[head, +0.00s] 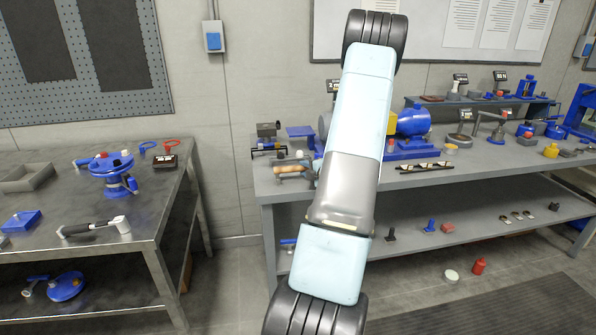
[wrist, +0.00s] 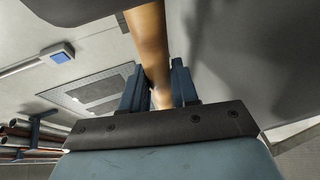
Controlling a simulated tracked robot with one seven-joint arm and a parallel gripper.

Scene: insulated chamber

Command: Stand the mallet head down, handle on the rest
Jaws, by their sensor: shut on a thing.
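My gripper (wrist: 160,88) is shut on a tan wooden cylindrical piece of the mallet (wrist: 152,45), which passes between the dark blue fingers in the wrist view. In the head view a tan wooden piece (head: 291,169), seemingly the same mallet, shows just left of my arm, near the left end of the right-hand bench. My arm hides much of that area and most of the gripper. I cannot make out the mallet's head, or whether the piece touches the bench. I cannot pick out the rest with certainty.
The grey bench (head: 480,167) carries a blue machine (head: 408,128) behind my arm and a dark rack (head: 427,167). A metal table (head: 150,205) at left holds a black-handled hammer (head: 95,228) and a blue round fixture (head: 112,172). Floor shows between them.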

